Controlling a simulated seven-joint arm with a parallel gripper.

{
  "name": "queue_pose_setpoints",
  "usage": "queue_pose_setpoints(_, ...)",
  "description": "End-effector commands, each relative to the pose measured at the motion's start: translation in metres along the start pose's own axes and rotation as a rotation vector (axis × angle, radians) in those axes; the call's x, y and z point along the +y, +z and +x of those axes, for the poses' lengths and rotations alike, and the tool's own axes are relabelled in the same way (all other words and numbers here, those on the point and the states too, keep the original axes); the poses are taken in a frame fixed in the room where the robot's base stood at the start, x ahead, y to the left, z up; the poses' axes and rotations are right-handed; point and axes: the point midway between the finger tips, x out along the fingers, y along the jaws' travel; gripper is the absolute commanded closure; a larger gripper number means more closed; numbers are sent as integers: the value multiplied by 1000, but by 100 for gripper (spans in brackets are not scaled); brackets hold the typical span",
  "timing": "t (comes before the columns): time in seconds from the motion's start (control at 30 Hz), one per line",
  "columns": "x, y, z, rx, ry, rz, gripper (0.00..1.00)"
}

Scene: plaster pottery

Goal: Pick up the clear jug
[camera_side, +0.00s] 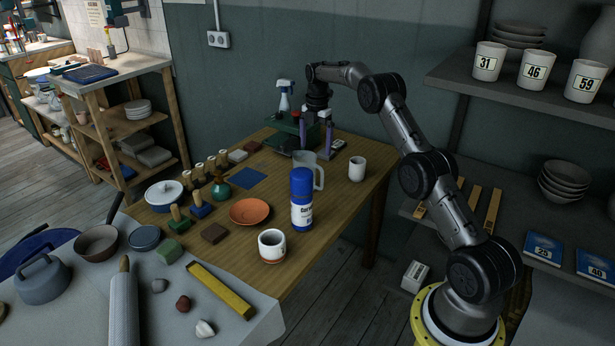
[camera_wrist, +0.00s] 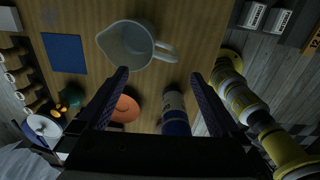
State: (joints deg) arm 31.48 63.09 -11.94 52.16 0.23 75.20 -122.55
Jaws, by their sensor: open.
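The clear jug (camera_side: 307,168) stands upright on the wooden table, towards the back, with its handle on the right. In the wrist view the jug (camera_wrist: 124,45) is seen from above, its handle (camera_wrist: 165,51) pointing right. My gripper (camera_side: 316,147) is open and empty, pointing down behind and above the jug in the side view. In the wrist view my gripper (camera_wrist: 160,75) has its fingers wide apart, with the jug beyond the fingertips. No contact with the jug shows.
A blue-capped bottle (camera_side: 302,205) stands in front of the jug, and a white mug (camera_side: 357,168) to its right. An orange bowl (camera_side: 249,211), another mug (camera_side: 272,245) and a blue sheet (camera_side: 248,178) are on the table.

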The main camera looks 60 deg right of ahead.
Motion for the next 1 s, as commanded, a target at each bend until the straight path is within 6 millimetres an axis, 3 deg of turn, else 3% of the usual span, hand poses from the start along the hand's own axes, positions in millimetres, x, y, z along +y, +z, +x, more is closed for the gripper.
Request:
queue_pose_setpoints(0.13, -9, 9, 19, 12, -19, 21, 0)
queue_pose_setpoints(0.5, -10, 7, 83, 12, -19, 20, 0)
queue_pose_setpoints(0.77, -10, 5, 101, 12, -19, 20, 0)
queue_pose_setpoints(1.0, -10, -3, 133, 12, -20, 19, 0)
